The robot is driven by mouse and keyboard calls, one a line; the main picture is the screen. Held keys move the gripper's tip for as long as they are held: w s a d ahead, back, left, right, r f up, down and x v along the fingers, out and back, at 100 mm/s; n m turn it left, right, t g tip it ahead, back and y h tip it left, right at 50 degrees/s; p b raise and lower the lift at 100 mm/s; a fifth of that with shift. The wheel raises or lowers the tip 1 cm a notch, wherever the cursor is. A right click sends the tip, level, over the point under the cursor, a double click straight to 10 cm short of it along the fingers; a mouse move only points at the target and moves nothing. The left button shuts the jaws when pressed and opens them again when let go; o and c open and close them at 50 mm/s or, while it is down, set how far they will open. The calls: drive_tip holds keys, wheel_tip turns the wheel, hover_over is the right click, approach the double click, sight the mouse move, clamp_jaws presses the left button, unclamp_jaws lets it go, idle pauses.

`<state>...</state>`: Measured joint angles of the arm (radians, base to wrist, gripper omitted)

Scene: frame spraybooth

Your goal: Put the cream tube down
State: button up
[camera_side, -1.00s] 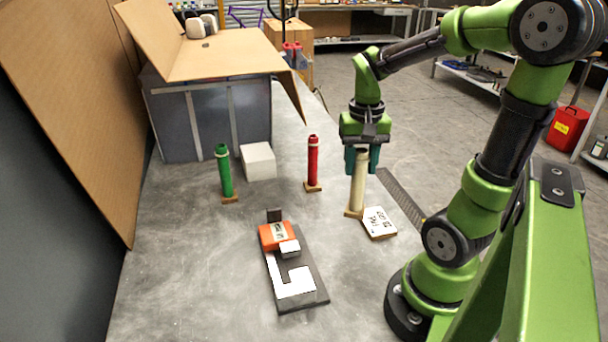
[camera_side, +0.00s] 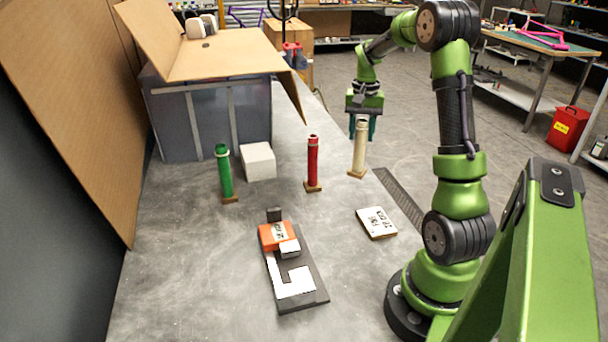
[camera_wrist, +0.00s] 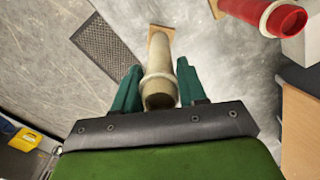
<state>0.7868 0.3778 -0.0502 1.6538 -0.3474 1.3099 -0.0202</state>
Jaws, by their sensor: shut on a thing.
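The cream tube (camera_side: 360,148) stands upright on a small wooden base in the side view, to the right of the red tube. It also shows in the wrist view (camera_wrist: 158,62), running away from me with its open end between the fingers. My gripper (camera_side: 361,126) is shut on the upper part of the cream tube, with teal fingers on either side of it; it also shows in the wrist view (camera_wrist: 156,84). Whether the base touches the table cannot be told for certain.
The red tube (camera_side: 313,162) and green tube (camera_side: 224,174) stand on wooden bases to the left, near a white block (camera_side: 258,161). A white labelled plate (camera_side: 376,223) lies in front. A dark board with an orange block (camera_side: 276,236) is front left. A dark grate (camera_side: 399,197) lies at right.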

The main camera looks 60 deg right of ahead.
sight(357, 140)
drive_tip(key=shift+w+d, duration=0.5)
drive_tip(key=shift+w+d+f, duration=0.1)
drive_tip(key=shift+f, duration=0.8)
drive_tip(key=shift+w+d+f, duration=0.1)
drive_tip(key=shift+f, duration=0.9)
drive_tip(key=o, duration=1)
drive_tip(key=shift+f, duration=0.1)
